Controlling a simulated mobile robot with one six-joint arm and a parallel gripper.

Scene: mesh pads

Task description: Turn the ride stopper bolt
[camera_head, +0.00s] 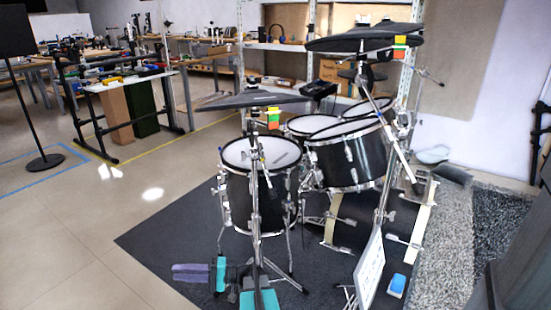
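A black drum kit stands on a dark mat. Its large dark cymbal pad (365,38) is tilted at the upper right on a silver stand. A second dark cymbal pad (250,101) is tilted on a stand at the middle left. I cannot tell which one is the ride. The stopper bolt is too small to make out. A small multicoloured block (400,46) shows by the upper cymbal, and another (273,118) by the left cymbal.
A white-headed drum (262,155) and a larger drum (345,152) stand below the cymbals. The dark mat (160,240) has bare room at left. A white panel (371,268) stands at the front, with a blue-and-white object (397,286) beside it. A grey rug (475,235) lies right.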

